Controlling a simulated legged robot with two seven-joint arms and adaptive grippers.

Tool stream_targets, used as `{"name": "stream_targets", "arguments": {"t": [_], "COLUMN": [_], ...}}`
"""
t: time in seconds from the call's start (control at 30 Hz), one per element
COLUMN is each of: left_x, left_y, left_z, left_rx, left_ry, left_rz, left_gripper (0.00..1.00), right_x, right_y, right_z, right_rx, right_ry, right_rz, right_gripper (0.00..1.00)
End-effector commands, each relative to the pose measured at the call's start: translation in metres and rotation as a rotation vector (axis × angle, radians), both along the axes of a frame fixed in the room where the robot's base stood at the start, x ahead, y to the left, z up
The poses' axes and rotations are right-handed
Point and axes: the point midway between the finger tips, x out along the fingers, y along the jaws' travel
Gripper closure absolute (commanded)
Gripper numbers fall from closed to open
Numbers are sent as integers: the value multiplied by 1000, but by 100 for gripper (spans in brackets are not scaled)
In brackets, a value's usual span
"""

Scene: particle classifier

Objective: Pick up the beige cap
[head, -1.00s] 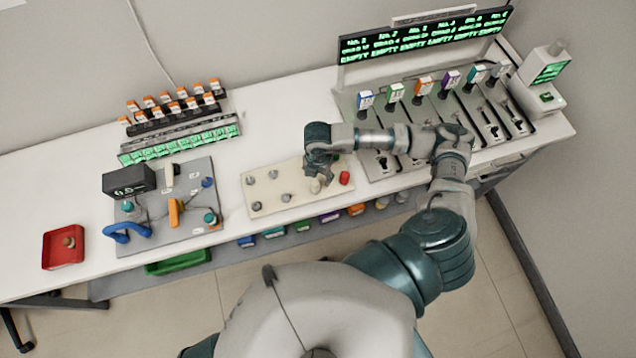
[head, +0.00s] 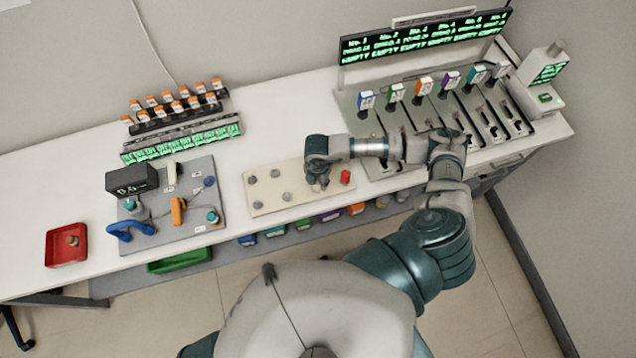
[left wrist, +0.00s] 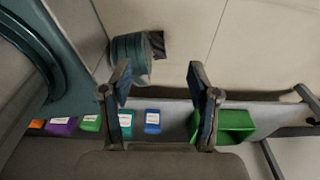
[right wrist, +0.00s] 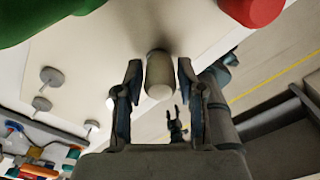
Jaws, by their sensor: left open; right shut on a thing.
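The beige cap (right wrist: 160,76) shows in the right wrist view as a small pale cylinder between the two fingers of my right gripper (right wrist: 159,64). In the head view my right gripper (head: 318,183) points down over the right part of the beige board (head: 268,205) and is shut on the cap, which it mostly hides. I cannot tell whether the cap touches the board. My left gripper (left wrist: 158,68) is open and empty in the left wrist view, in front of the bench, with the floor beyond; the head view does not show it.
A red cap (head: 346,176) stands just right of my right gripper. Several grey knobs (head: 286,197) stand on the board's left part. A grey panel (head: 157,235) with blue and orange parts and a red tray (head: 56,256) lie further left. Slotted lanes (head: 395,160) lie right.

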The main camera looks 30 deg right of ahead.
Motion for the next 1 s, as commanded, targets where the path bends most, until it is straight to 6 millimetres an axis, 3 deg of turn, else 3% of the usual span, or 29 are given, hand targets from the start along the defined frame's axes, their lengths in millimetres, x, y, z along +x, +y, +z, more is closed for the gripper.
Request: {"name": "stream_targets", "arguments": {"t": [0.33,0.57,1.0], "left_x": [0,0,-1], "left_y": [13,15,8], "left_z": [-1,-7,-26], "left_rx": [16,18,10], "left_ry": [0,0,2], "left_rz": [-3,-1,1], "left_gripper": [39,39,39], "right_x": [0,0,-59], "right_y": [1,0,98], "right_z": [6,34,44], "right_rx": [6,7,9], "right_ry": [-1,-3,1], "right_rz": [2,3,9], "right_gripper": [91,91,91]}}
